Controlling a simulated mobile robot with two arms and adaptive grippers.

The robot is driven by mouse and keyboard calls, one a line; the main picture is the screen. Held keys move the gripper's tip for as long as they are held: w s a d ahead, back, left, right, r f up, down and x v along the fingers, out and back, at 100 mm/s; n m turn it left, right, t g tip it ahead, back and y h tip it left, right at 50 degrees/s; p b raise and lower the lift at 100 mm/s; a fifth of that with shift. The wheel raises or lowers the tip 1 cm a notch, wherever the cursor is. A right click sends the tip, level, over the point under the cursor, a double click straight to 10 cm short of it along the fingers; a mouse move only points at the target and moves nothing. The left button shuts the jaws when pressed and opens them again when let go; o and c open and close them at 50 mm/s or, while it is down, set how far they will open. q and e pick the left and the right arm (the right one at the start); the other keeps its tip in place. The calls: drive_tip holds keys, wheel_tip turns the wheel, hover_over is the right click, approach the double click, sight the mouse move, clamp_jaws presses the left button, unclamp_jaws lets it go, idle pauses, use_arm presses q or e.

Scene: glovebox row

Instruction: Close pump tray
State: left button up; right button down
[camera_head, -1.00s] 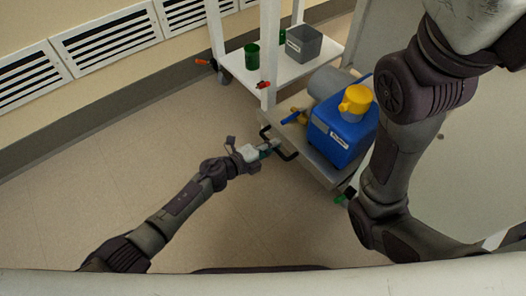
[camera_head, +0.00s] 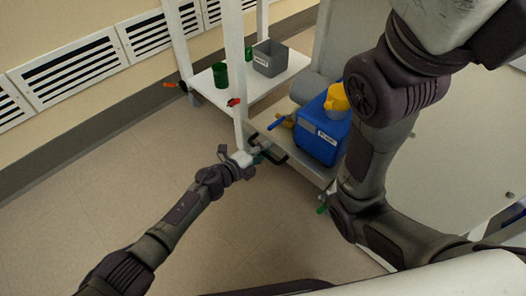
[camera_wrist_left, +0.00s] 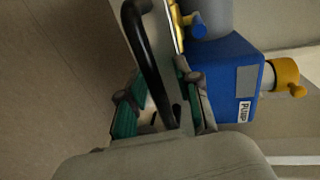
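The pump tray (camera_head: 310,170) is a grey shelf sticking out from a pale grey cabinet (camera_head: 342,42), with a black bar handle (camera_head: 277,158) at its front. A blue pump box (camera_head: 322,130) with a yellow cap (camera_head: 337,98) stands on the tray. My left gripper (camera_head: 258,155) is at the handle. In the left wrist view, its green-padded fingers (camera_wrist_left: 160,108) are spread, with the black handle (camera_wrist_left: 150,60) running between them; a firm grip does not show.
A white cart (camera_head: 235,85) with a grey bin (camera_head: 270,57) and green cups (camera_head: 220,75) stands just left of the tray. The floor (camera_head: 120,190) at left is clear.

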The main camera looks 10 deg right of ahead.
use_arm(q)
drive_tip(key=shift+s+a, duration=0.2)
drive_tip(key=shift+a, duration=0.25)
drive_tip(key=v, duration=1.1)
drive_tip(key=shift+s, duration=0.15)
